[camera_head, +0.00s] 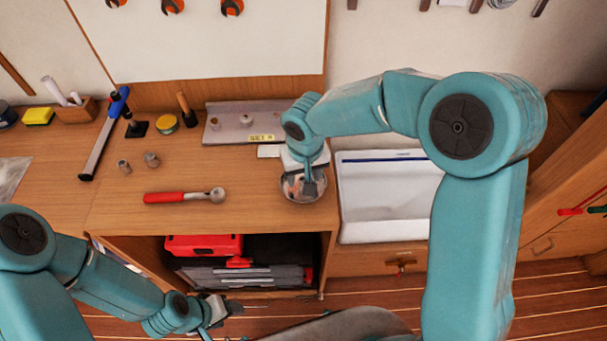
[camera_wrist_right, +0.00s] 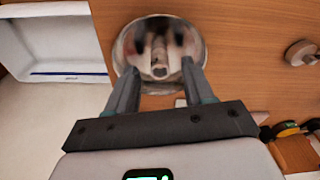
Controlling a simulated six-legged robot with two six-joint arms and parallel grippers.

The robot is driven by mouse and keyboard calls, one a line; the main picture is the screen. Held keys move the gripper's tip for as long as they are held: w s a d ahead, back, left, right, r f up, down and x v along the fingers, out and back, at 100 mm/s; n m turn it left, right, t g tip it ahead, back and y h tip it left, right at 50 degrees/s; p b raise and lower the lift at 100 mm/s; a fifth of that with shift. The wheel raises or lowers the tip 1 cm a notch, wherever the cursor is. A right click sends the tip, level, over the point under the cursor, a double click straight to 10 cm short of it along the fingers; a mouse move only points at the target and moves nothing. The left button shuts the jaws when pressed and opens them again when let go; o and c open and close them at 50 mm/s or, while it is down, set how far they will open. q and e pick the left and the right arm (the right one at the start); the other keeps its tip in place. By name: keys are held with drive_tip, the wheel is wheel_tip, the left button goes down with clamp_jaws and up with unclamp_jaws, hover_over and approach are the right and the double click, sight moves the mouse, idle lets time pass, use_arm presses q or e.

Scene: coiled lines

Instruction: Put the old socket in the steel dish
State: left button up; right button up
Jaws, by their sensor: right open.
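The steel dish (camera_head: 303,196) is a shiny round bowl at the bench's right front edge, partly hidden by my right gripper. In the right wrist view the dish (camera_wrist_right: 193,36) lies under the fingertips. A small round grey piece with a hole, seemingly the socket (camera_wrist_right: 159,70), shows in the dish between the fingers. My right gripper (camera_head: 305,185) points down over the dish. In the wrist view its fingers (camera_wrist_right: 157,78) are apart, with nothing clearly held between them. My left gripper (camera_head: 218,315) hangs low before the bench; its jaw state is unclear.
Two other sockets (camera_head: 151,159) stand on the bench left of centre. A red-handled ratchet (camera_head: 180,197) lies left of the dish. A grey tray (camera_head: 228,135) with small parts is behind. A white basin (camera_head: 385,205) is at right. Open bench lies around the ratchet.

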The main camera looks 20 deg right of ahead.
wheel_tip(320, 180, up, 6)
drive_tip(key=shift+f+p, duration=0.25)
drive_tip(key=shift+p, duration=1)
drive_tip(key=shift+f, duration=0.15)
drive_tip(key=shift+s, duration=0.1)
